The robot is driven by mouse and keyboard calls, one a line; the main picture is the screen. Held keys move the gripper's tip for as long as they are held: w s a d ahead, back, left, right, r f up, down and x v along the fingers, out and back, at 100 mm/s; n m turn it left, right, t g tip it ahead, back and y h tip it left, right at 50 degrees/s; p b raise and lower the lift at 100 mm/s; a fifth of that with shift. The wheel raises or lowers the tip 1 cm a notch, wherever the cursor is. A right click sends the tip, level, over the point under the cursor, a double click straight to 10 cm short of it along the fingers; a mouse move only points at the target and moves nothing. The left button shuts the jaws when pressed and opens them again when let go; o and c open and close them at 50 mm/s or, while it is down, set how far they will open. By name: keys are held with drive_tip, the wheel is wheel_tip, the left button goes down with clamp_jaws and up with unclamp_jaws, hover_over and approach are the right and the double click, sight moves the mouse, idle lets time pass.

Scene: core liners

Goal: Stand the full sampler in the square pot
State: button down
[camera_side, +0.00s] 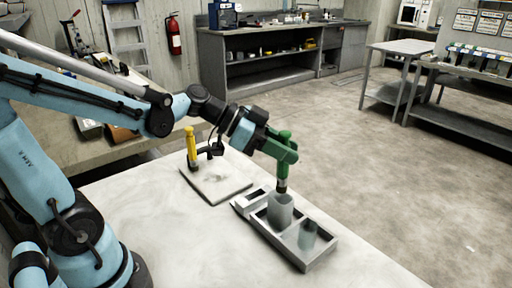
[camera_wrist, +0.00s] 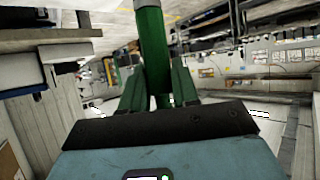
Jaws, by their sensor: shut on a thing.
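My gripper (camera_side: 284,150) is shut on a green sampler (camera_side: 283,172), held roughly upright with its dark lower end pointing down. In the wrist view the green tube (camera_wrist: 154,50) stands between the green fingers (camera_wrist: 155,92), with a grey end at the top edge. The sampler's lower end is at the mouth of a light grey pot (camera_side: 280,212) in the grey tray. I cannot tell whether the tip is inside the rim or just above it, nor whether this pot is square. A darker grey-green pot (camera_side: 307,236) stands nearer in the same tray.
The grey tray (camera_side: 304,262) has low walls and dividers and lies on the pale table (camera_side: 170,235). Behind it to the left, a yellow-handled tool (camera_side: 191,146) stands by a black holder (camera_side: 208,151) on a grey board (camera_side: 220,188). The table's front is clear.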

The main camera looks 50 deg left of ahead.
sight(281, 186)
drive_tip(key=shift+f, duration=4.75)
drive_tip(key=shift+f, duration=0.15)
drive_tip(key=c, duration=0.8)
unclamp_jaws()
drive_tip(key=shift+c, duration=0.2)
